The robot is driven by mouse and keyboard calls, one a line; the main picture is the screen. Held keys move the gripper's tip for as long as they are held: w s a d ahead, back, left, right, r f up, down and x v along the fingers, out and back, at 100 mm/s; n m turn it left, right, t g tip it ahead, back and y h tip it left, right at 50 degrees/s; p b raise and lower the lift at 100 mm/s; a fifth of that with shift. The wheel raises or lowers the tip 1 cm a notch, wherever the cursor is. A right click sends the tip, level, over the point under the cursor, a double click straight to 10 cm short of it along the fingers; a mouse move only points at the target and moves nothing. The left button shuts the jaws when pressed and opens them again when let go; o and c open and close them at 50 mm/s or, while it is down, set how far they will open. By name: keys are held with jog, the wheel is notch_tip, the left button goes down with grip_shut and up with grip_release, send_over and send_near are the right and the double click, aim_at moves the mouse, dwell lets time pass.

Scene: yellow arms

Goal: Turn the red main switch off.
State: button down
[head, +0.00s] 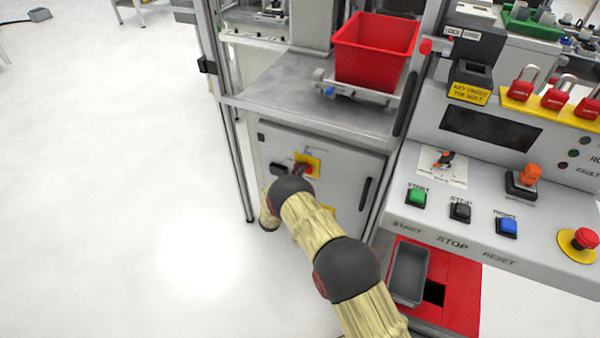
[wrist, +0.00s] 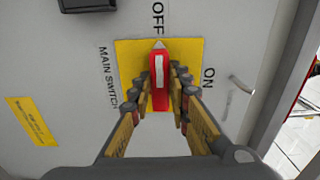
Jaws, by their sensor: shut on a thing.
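The red main switch (wrist: 159,68) is a red handle with a white pointer mark, set on a square yellow plate (wrist: 128,52). In the wrist view its pointer is directed up at the word OFF, and the word ON is to the right. My gripper (wrist: 160,84) is shut on the red handle, with one finger on each side. In the head view the yellow plate (head: 314,163) is on the grey cabinet door, and my arm reaches it from below. My wrist hides part of the switch there.
A black door part (wrist: 88,4) is near the switch, and a door handle (head: 365,193) is to its right. The control console (head: 480,215) with buttons stands right of the cabinet. A red bin (head: 375,55) sits above.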

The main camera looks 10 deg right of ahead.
jog(key=shift+a, duration=0.1)
jog(key=c, duration=1.7)
grip_release()
jog(key=v, duration=1.1)
jog(key=shift+s+a, duration=0.2)
jog(key=shift+s, duration=0.15)
